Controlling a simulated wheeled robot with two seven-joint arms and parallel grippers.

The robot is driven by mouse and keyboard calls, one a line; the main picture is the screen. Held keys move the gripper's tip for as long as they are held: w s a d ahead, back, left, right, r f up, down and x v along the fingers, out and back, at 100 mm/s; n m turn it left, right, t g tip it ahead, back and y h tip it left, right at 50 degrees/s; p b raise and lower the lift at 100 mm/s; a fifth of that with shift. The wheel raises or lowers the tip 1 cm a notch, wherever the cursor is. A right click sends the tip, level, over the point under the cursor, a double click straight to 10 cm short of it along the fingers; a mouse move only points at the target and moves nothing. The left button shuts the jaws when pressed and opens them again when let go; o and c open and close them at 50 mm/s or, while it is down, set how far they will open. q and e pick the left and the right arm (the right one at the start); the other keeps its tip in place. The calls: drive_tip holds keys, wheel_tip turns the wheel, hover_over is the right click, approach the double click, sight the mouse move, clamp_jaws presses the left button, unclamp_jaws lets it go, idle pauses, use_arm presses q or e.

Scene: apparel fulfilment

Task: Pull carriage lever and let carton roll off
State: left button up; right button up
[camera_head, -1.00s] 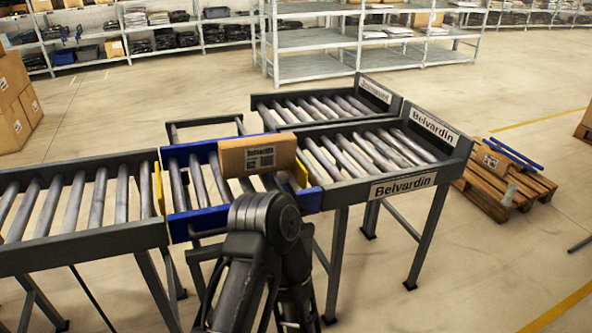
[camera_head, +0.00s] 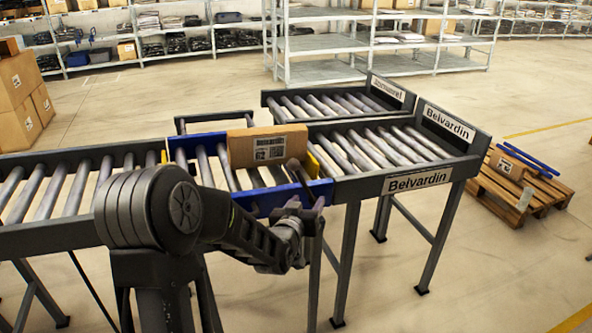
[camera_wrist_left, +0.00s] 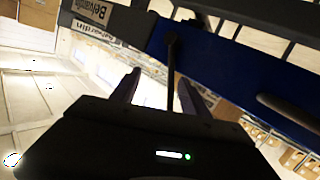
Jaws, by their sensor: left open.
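The brown carton (camera_head: 268,147), labelled "62", sits on the rollers of the blue-sided carriage (camera_head: 262,200), near its right end. My left gripper (camera_head: 308,196) is at the carriage's near right corner, below the carton. In the left wrist view the lever (camera_wrist_left: 171,62), a dark rod with a round knob, stands between the open fingers of my left gripper (camera_wrist_left: 160,88). The blue carriage side (camera_wrist_left: 220,68) lies just beyond. Whether a finger touches the lever cannot be told. My right gripper is not in view.
A roller lane (camera_head: 400,182) marked "Belvardin" adjoins the carriage on the right; a second lane (camera_head: 325,105) lies behind it. A grey conveyor (camera_head: 40,235) joins on the left. A pallet (camera_head: 500,195) stands on the floor at right. Shelves are at the back.

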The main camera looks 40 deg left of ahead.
sight(291, 168)
use_arm(q)
drive_tip(key=a+r, duration=0.1)
drive_tip(key=r, duration=0.1)
drive_tip(key=a+r+t+y, duration=0.1)
drive_tip(key=a+r, duration=0.1)
drive_tip(key=r, duration=0.1)
drive_tip(key=a+r+y, duration=0.1)
drive_tip(key=a+r, duration=0.1)
drive_tip(key=shift+s+a+r+n, duration=0.1)
drive_tip(key=shift+s+r+n, duration=0.15)
drive_tip(key=shift+s+n, duration=0.15)
drive_tip(key=shift+w, duration=0.1)
drive_tip(key=x, duration=0.7)
drive_tip(key=shift+w+a+r+p, duration=0.1)
drive_tip(key=shift+w+p, duration=0.25)
clamp_jaws()
idle(0.5)
